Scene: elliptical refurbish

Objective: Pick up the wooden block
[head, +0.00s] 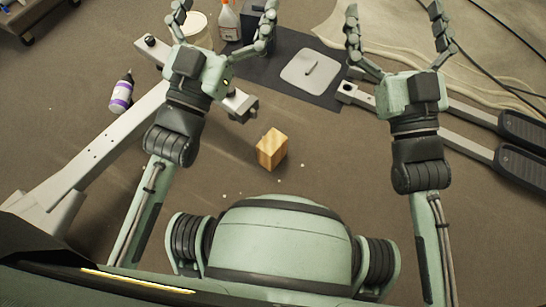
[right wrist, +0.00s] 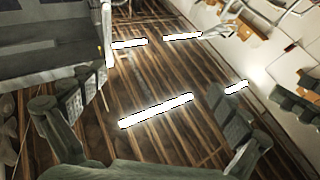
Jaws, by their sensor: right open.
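The wooden block (head: 272,149) is a light tan cuboid on the brown floor, in the middle of the head view. It lies between my two forearms, nearer to my body than both hands. My left gripper (head: 224,22) is at the upper left of the block, fingers spread apart and empty. My right gripper (head: 398,28) is at the upper right of the block, fingers wide apart and empty. The right wrist view shows the right gripper's fingers (right wrist: 150,120) apart with nothing between them; the block is not in that view.
A purple-and-white bottle (head: 121,92) lies at left beside a long grey metal leg (head: 105,140). A dark mat (head: 262,72) carries a light plate (head: 311,72). Orange-capped bottle (head: 229,22) stands behind the left hand. Black-ended legs (head: 522,170) lie at right. Floor around the block is mostly clear.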

